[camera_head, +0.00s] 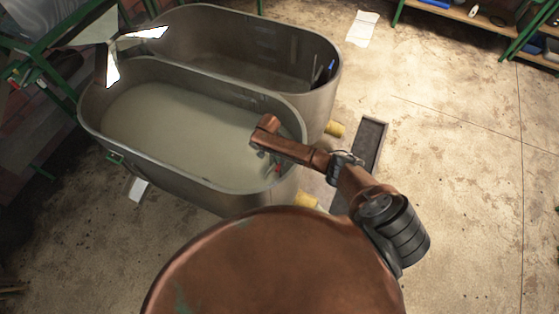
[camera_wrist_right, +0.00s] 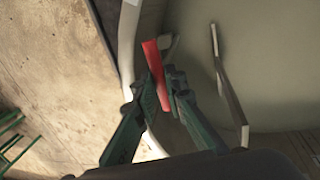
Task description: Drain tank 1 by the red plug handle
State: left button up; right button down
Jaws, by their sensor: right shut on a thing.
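The near metal tank (camera_head: 185,190) is filled with cloudy grey-white liquid (camera_head: 170,125). The red plug handle (camera_wrist_right: 155,74) stands at the tank's inner edge in the right wrist view. A small red bit of it (camera_head: 278,169) shows at the tank's right end in the head view. My right gripper (camera_wrist_right: 163,90) is shut on the red handle, with green fingers on either side. In the head view this gripper (camera_head: 273,162) is mostly hidden below my copper arm. The plug below the handle is hidden. My left gripper is not in view.
A second metal tank (camera_head: 333,75) stands directly behind. Yellow pipe ends (camera_head: 335,128) show at the tanks' right ends, near a dark floor channel (camera_head: 372,140). A grey upright bar (camera_wrist_right: 228,85) stands right of the gripper. Open floor lies to the right.

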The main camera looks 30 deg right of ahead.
jog(key=shift+w+a+r, duration=0.1)
jog(key=shift+w+r, duration=0.2)
jog(key=c, duration=2.2)
grip_release()
jog(key=shift+f, duration=0.1)
jog(key=shift+c, duration=0.2)
jog(key=shift+s, duration=0.2)
notch_tip(320, 180, up, 12)
jog(key=w+a, duration=0.1)
jog(key=w, duration=0.1)
jog(key=shift+a+f, duration=0.15)
jog(key=shift+a, duration=0.05)
